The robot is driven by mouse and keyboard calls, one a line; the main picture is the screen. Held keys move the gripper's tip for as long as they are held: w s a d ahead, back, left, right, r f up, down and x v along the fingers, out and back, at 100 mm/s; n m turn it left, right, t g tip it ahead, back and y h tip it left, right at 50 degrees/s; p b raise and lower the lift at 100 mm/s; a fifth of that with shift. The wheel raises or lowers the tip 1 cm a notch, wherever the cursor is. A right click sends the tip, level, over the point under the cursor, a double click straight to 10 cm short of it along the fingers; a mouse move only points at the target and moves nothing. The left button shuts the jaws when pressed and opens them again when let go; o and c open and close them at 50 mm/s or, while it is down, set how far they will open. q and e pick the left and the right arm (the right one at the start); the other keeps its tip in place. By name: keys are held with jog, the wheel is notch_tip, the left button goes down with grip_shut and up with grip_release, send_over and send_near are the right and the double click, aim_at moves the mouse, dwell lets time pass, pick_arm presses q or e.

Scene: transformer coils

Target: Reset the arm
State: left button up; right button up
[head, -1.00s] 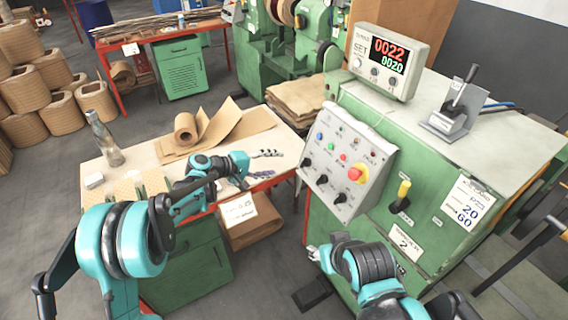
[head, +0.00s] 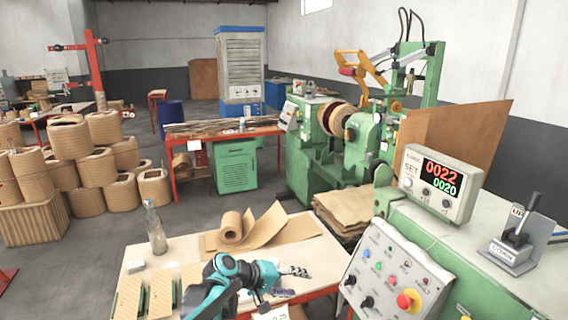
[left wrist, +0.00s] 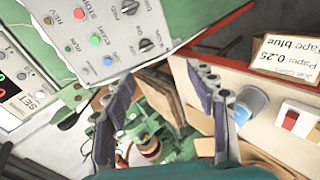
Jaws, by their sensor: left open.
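My left arm reaches in from the bottom of the head view. My left gripper (head: 287,281) is above the right end of the light worktable (head: 312,250), with its fingers pointing right. In the left wrist view its two fingers (left wrist: 160,115) are spread wide apart with nothing between them. My right gripper and arm are outside the head view.
A control panel (head: 392,270) with a red knob stands close right of my left gripper. A counter display (head: 437,183) sits above it. A bottle (head: 155,228) and a brown paper roll (head: 235,229) stand on the worktable. Coils (head: 75,140) are stacked at left.

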pick_arm(q)
jog(key=s+a+f+m+t+y, duration=0.1)
jog(key=s+a+y, duration=0.4)
jog(key=s+a, duration=0.5)
jog(key=s+a+f+m+t+y, duration=0.1)
jog(key=s+a+y, duration=0.4)
jog(key=s+a, duration=0.6)
jog(key=s+m, duration=0.1)
jog(key=s, duration=0.5)
jog(key=shift+s+a+f, duration=0.2)
jog(key=shift+s+a, duration=0.1)
jog(key=shift+s, duration=0.1)
